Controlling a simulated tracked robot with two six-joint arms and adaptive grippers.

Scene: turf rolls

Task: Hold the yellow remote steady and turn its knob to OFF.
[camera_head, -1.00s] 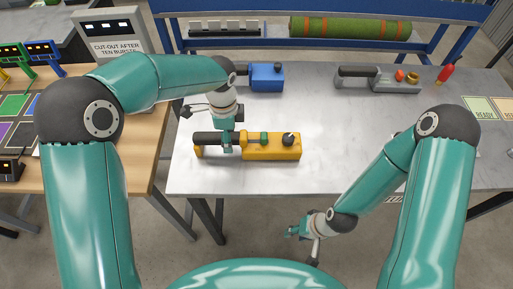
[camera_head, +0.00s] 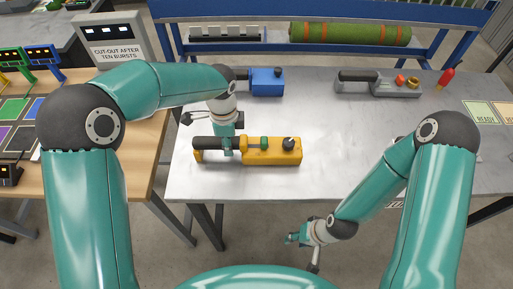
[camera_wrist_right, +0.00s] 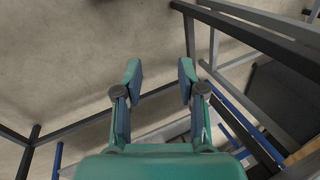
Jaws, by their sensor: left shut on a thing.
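The yellow remote (camera_head: 272,157) lies on the metal table, with a black grip at its left, a green part near its middle and a dark knob (camera_head: 289,144) on top at its right. The knob's setting is too small to read. My left gripper (camera_head: 227,148) comes down from above and is shut on the black grip (camera_head: 207,142) of the remote. My right gripper (camera_head: 292,239) is off the table's front edge, low and away from the remote. In the right wrist view its two fingers (camera_wrist_right: 160,80) stand apart with nothing between them.
A blue remote (camera_head: 266,80) and a grey remote (camera_head: 380,86) lie further back, with a red object (camera_head: 446,78) to the right. A rolled green turf (camera_head: 350,32) lies on the rear shelf. The table's middle right (camera_head: 340,130) is clear.

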